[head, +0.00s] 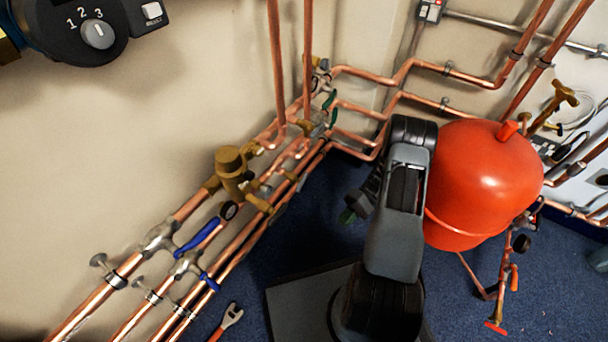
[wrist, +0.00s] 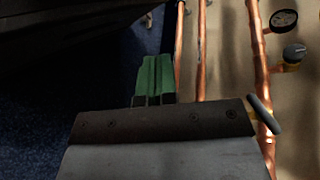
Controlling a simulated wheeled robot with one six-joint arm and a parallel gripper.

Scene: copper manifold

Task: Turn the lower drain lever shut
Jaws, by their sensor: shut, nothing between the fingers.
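A copper drain-like pipe (head: 504,262) stands below the right of the red tank (head: 485,185). It carries an orange lever (head: 514,277) that hangs roughly along the pipe, and a red lever (head: 496,327) lies crosswise at its bottom, near the floor. I cannot tell for sure which one is the lower drain lever. My gripper (head: 347,216) is left of the tank, above the blue floor and well apart from both levers, partly hidden by my arm. In the wrist view its green fingers (wrist: 155,79) are together and empty. Neither lever is clear in the wrist view.
The tank stands between my gripper and the drain pipe. Copper pipes with blue levers (head: 198,238) run along the left wall. Green handles (head: 332,108) sit at the corner. A wrench (head: 230,316) lies on the floor. The wrist view shows a gauge (wrist: 284,20).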

